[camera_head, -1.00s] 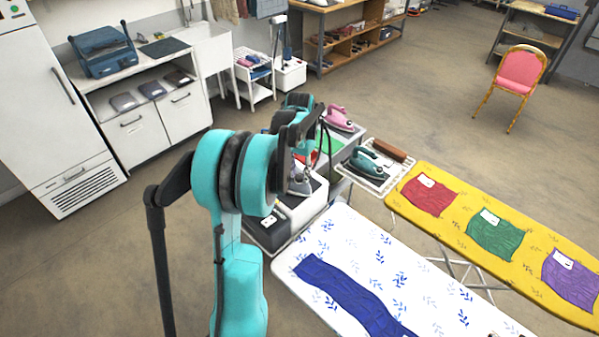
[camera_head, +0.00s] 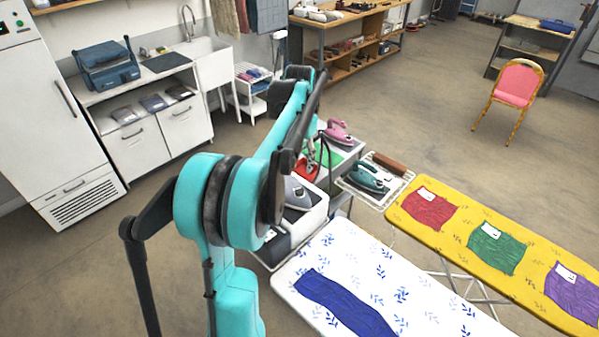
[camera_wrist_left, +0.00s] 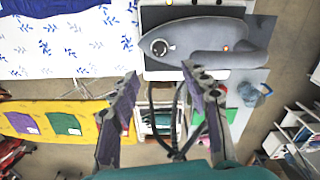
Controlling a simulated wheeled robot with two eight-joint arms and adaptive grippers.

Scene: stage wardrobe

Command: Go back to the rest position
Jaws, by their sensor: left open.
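My left arm comes in from the left of the head view and bends over the ironing stations. My left gripper (camera_head: 311,158) hangs at its end, small and partly hidden by the arm, above the stations. In the left wrist view its two fingers (camera_wrist_left: 160,77) are spread wide with nothing between them. My right gripper is not in view.
A white ironing board (camera_head: 350,255) with a blue cloth (camera_head: 345,303) and a yellow board (camera_head: 455,236) with folded cloths stand at right. A teal iron (camera_head: 368,178) and a pink iron (camera_head: 338,132) stand behind. Open floor (camera_head: 420,110) lies beyond.

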